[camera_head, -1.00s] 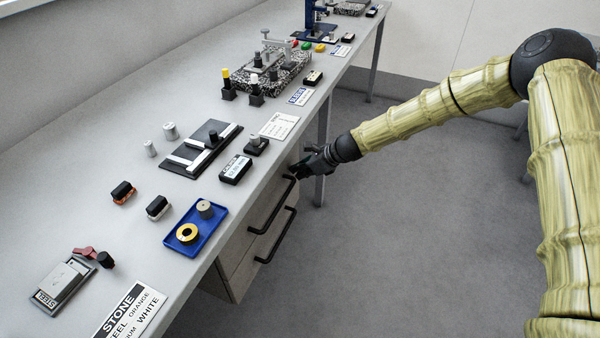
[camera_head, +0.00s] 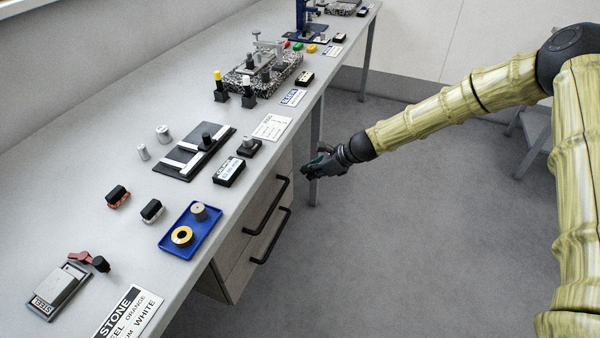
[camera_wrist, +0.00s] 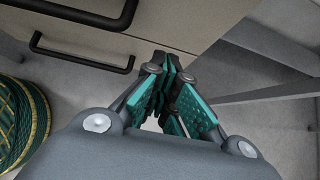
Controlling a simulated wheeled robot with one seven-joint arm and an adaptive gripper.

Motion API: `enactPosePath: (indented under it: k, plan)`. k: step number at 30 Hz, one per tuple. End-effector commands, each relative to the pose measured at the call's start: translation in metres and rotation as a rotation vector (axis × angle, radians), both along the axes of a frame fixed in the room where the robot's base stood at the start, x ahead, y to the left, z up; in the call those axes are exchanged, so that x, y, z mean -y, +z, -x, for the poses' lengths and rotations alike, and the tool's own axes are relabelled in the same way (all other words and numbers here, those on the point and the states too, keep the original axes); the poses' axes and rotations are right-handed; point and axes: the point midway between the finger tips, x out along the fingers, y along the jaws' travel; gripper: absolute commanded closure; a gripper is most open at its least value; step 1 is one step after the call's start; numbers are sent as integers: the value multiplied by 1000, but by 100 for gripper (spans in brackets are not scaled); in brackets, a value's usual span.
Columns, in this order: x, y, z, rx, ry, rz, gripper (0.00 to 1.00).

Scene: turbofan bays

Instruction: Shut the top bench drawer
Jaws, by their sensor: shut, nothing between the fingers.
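The top bench drawer (camera_head: 254,206) is under the bench's front edge, with a black bar handle (camera_head: 268,206). Its front looks about level with the lower drawer's front (camera_head: 241,269), though the overhanging bench top hides its upper edge. In the wrist view, the top drawer front (camera_wrist: 172,18) and its handle (camera_wrist: 98,18) are at the upper edge, with a thin seam below. My gripper (camera_head: 308,170) is shut and empty, out in front of the bench to the right of the handles and apart from them. The wrist view shows its teal-padded fingers (camera_wrist: 172,68) together.
The lower drawer has its own black handle (camera_head: 270,238). The bench top (camera_head: 70,215) carries a blue tray (camera_head: 205,238), blocks and fixtures. A bench leg (camera_head: 316,135) stands behind my gripper. The floor (camera_head: 410,240) in front is clear.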

Motion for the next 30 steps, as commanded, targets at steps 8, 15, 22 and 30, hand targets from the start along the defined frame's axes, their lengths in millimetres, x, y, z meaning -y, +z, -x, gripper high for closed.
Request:
enactPosePath:
  k: [8,15,22,30]
  plan:
    - [24,27,10,0,4,1,100]
    - [42,45,17,-1,4,2,100]
    - [48,52,20,-3,4,1,100]
    - [51,26,39,9,49,60,100]
